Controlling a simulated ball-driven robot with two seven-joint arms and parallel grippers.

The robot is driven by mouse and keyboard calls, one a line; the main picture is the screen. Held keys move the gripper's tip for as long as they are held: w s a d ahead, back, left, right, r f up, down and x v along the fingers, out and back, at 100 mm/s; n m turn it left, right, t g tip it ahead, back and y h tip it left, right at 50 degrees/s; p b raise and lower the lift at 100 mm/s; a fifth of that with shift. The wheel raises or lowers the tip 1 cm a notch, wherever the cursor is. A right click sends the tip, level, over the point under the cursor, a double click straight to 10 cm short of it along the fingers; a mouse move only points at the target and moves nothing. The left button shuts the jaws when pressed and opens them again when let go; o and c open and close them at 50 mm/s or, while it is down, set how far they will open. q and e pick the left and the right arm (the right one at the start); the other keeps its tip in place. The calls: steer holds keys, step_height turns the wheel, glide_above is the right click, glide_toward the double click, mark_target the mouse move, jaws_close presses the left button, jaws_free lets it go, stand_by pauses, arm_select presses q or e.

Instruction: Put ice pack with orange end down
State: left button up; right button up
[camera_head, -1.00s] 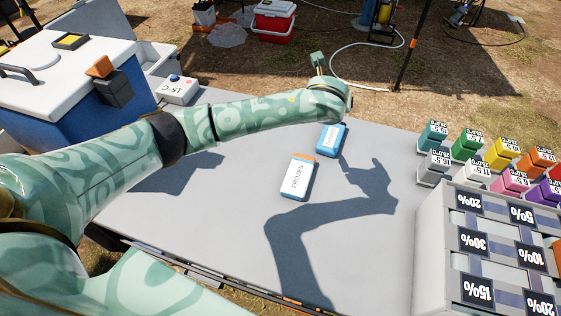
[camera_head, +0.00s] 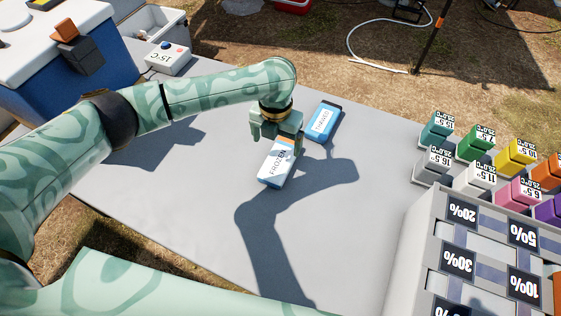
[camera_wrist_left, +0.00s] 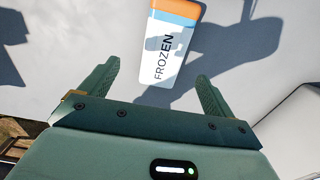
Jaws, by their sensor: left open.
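The ice pack with the orange end (camera_head: 277,171) lies flat on the grey table, white-faced and blue-sided with the word FROZEN. Its orange end points away from me, partly hidden behind the left gripper. My left gripper (camera_head: 276,137) is open and points down over the pack's far part. In the left wrist view the pack (camera_wrist_left: 164,55) lies ahead of the spread fingers, roughly in line with the gap between them, its orange end at the top edge. I see no grip on it. My right gripper is not in view.
A second, blue pack (camera_head: 323,121) lies just right of the gripper. A white 15°C box (camera_head: 167,59) and a blue cooler (camera_head: 75,85) stand at the left. Coloured blocks (camera_head: 476,143) and a grey rack (camera_head: 425,240) stand at the right.

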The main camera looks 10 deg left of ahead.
mark_target(279, 159)
arm_select(q)
step_height(279, 159, down, 3)
steer(key=shift+f+b, duration=0.1)
steer(key=shift+b, duration=0.35)
steer(key=f+b, duration=0.2)
steer(key=f, duration=0.1)
steer(key=f+b, duration=0.1)
steer(key=f, duration=0.1)
steer(key=shift+d+f, duration=0.15)
steer(key=shift+d, duration=0.15)
steer(key=shift+r, duration=0.2)
steer(key=c, duration=1.4)
steer(key=shift+o, duration=0.2)
